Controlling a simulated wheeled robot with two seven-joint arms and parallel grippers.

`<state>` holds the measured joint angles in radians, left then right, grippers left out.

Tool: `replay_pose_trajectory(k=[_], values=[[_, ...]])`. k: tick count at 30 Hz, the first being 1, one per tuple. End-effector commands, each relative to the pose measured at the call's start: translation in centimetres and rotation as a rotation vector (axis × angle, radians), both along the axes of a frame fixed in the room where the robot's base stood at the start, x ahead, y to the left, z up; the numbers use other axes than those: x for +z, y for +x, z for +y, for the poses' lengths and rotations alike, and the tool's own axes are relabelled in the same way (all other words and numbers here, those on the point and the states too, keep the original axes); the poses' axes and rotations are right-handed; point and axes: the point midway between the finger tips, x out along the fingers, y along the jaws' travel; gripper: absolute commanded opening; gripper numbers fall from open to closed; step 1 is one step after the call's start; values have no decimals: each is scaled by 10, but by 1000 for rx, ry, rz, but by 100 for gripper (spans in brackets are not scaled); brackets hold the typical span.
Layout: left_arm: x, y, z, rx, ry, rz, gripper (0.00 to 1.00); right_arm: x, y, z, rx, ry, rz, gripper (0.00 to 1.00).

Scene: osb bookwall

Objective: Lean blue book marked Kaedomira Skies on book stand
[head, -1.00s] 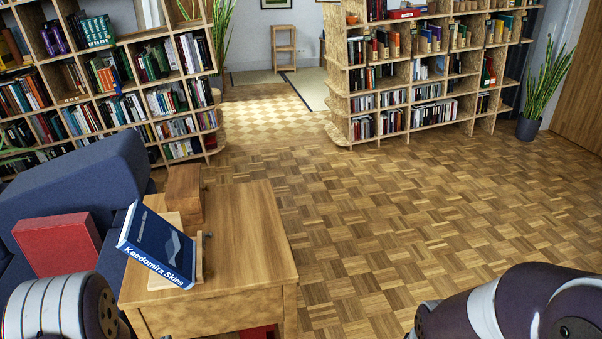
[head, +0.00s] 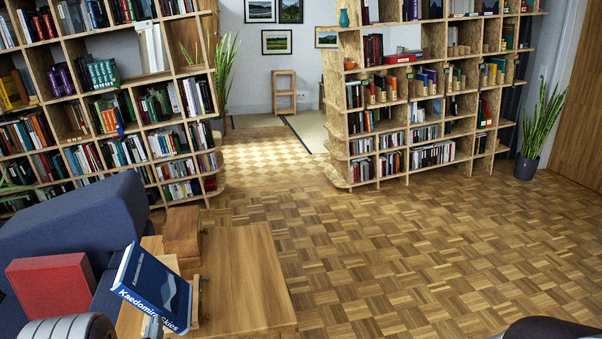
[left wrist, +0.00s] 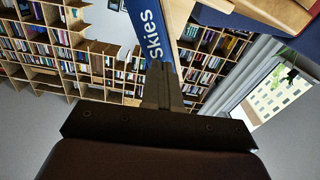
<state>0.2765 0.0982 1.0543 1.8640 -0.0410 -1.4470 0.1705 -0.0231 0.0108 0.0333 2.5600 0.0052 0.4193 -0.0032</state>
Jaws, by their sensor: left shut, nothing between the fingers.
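The blue book marked Kaedomira Skies (head: 158,285) leans tilted back on the wooden book stand (head: 196,293), cover up and titled spine toward me. The stand is on the wooden table and mostly hidden behind the book. My left gripper (head: 152,326) is at the book's lower spine edge. In the left wrist view my left gripper (left wrist: 162,72) is shut and empty, its tips close to the book's spine (left wrist: 152,32); I cannot tell whether they touch. My right gripper is not in view.
A wooden box (head: 182,232) stands behind the book on the table (head: 242,275). A blue armchair (head: 85,215) with a red box-like object (head: 52,285) is on the left. Bookshelves (head: 415,105) stand behind. The parquet floor to the right is clear.

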Motion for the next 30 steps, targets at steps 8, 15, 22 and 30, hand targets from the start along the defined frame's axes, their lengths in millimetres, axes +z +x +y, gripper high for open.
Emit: replay_pose_trajectory(k=[8,15,22,30], values=[[0,0,0,0,0,1,0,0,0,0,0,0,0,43],[-1,4,1,0,0,2,0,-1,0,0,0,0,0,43],[0,9,2,0,0,1,0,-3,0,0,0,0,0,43],[0,14,3,0,0,0,0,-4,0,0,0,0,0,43]])
